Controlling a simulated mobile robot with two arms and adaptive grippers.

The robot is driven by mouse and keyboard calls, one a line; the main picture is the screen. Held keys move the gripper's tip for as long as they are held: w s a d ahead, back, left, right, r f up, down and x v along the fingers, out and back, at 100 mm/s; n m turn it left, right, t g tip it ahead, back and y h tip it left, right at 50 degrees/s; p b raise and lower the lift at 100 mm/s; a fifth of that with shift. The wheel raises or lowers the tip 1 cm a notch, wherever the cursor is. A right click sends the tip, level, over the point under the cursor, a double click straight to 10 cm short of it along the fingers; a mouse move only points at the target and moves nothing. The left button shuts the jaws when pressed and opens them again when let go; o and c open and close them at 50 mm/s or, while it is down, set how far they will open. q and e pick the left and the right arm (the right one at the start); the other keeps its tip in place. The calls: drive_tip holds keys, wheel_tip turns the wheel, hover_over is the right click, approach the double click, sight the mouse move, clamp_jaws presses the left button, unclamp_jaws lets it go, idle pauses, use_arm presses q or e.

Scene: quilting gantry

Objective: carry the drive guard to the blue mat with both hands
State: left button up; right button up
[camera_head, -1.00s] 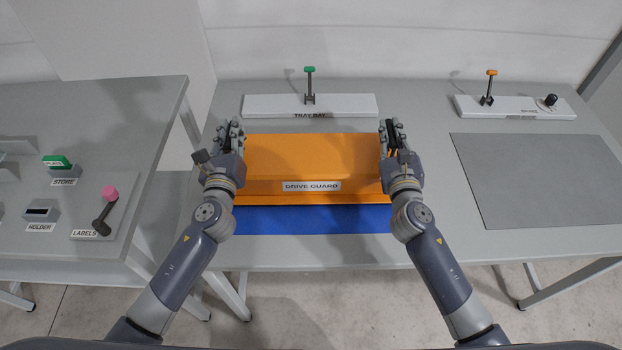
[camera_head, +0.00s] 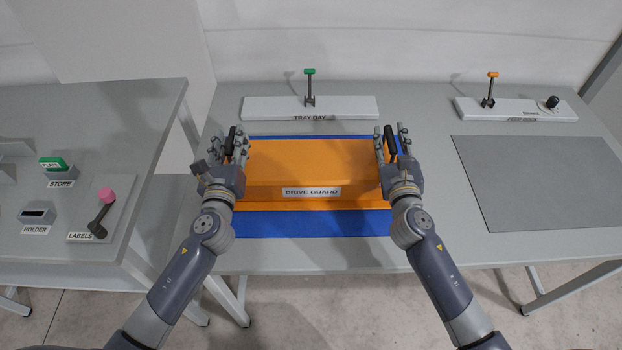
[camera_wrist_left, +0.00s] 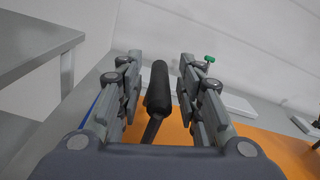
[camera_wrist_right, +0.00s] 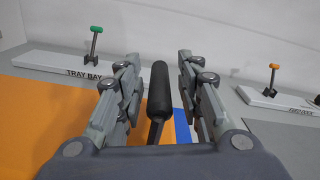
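The drive guard (camera_head: 300,165) is an orange box-like cover with a "DRIVE GUARD" label on its front. It lies on the blue mat (camera_head: 310,224), which shows as a wide strip in front and a thin strip behind. My left gripper (camera_head: 228,143) is at the guard's left end. In the left wrist view a black upright handle (camera_wrist_left: 158,90) stands between its fingers, with gaps on both sides. My right gripper (camera_head: 393,143) is at the right end. In the right wrist view another black handle (camera_wrist_right: 159,92) stands between its open fingers, with gaps on both sides.
A white tray bay panel (camera_head: 350,106) with a green-topped lever is behind the mat. A grey panel (camera_head: 540,180) lies to the right, with an orange-lever unit (camera_head: 515,110) behind it. A side table (camera_head: 130,130) with a pink-knobbed lever is at the left.

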drive_tip(key=shift+s, duration=0.1)
use_arm(q)
drive_tip(key=s, duration=1.1)
drive_tip(key=shift+d, duration=0.15)
use_arm(e)
drive_tip(key=s, duration=1.2)
drive_tip(key=shift+d, duration=0.15)
